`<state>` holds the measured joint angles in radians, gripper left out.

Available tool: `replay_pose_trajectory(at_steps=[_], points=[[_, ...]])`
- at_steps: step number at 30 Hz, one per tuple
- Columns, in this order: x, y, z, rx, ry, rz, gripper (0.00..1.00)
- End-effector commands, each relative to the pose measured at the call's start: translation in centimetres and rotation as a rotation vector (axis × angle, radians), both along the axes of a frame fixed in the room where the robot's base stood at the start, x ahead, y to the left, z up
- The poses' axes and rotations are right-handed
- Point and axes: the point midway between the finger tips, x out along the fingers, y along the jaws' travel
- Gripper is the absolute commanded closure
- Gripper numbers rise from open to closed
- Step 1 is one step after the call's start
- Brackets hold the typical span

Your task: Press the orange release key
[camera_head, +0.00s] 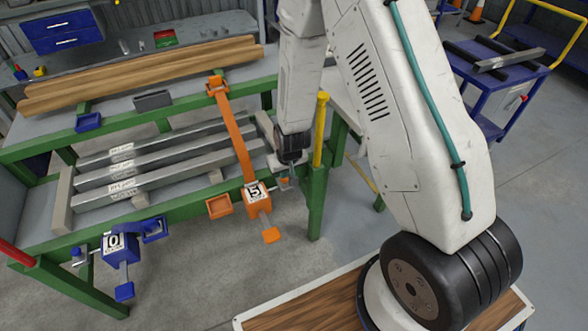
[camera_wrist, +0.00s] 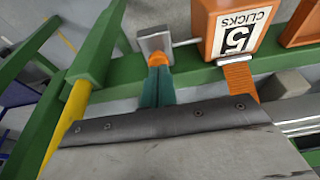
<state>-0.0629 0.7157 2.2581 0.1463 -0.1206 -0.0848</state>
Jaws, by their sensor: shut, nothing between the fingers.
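The orange ratchet box (camera_head: 257,200) with a "5" label hangs on the front green rail, and it shows at the top of the wrist view (camera_wrist: 222,22). A rod joins it to a grey block (camera_wrist: 154,40) on its left there. A small orange piece (camera_wrist: 160,58), apparently the release key, lies in front of that block. My gripper (camera_wrist: 161,72) is shut and empty, with its teal fingertips right at the orange piece. I cannot tell whether they touch or press it. The head view shows the key area only small, below my wrist.
An orange strap (camera_head: 235,135) runs from the box over grey bars (camera_head: 150,175). A yellow post (camera_head: 320,130) stands close to my wrist. An orange tray (camera_head: 219,206) and a hanging orange paddle (camera_head: 271,235) flank the box. A blue "10" box (camera_head: 120,247) is farther left.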

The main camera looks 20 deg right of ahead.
Motion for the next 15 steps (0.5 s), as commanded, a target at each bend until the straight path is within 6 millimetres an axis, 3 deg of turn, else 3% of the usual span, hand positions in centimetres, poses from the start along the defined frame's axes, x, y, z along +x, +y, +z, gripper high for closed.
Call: replay_pose_trajectory(at_steps=[15], points=[[-0.03, -0.03, -1.0, 0.0, 0.001, 0.001, 1.0]])
